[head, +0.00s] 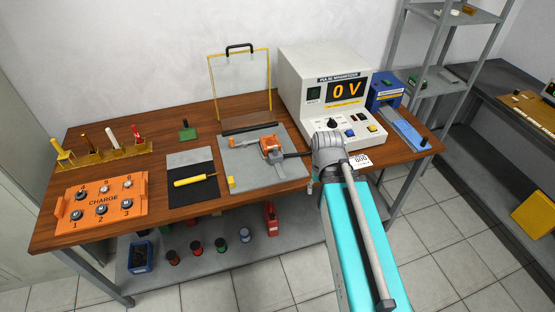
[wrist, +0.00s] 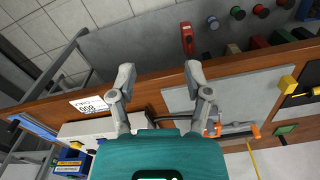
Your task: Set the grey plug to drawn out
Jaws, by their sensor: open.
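I cannot single out a grey plug with certainty. The orange device (head: 271,144) sits on a grey plate (head: 241,172) in the middle of the bench, with a dark lead or bar on its right side; part of it shows in the wrist view (wrist: 213,129). The orange CHARGE box (head: 93,224) at the left carries several numbered dark round fittings. My gripper (wrist: 160,73) is open and empty above the bench's front edge, apart from these things.
The white pulse unit (head: 297,88) reading 0 V stands at the back right, beside a blue box (head: 384,92). A clear framed screen (head: 241,88) stands behind the grey plate. A yellow-handled tool (head: 195,179) lies on a dark mat. The wooden bench (head: 70,158) has bare patches.

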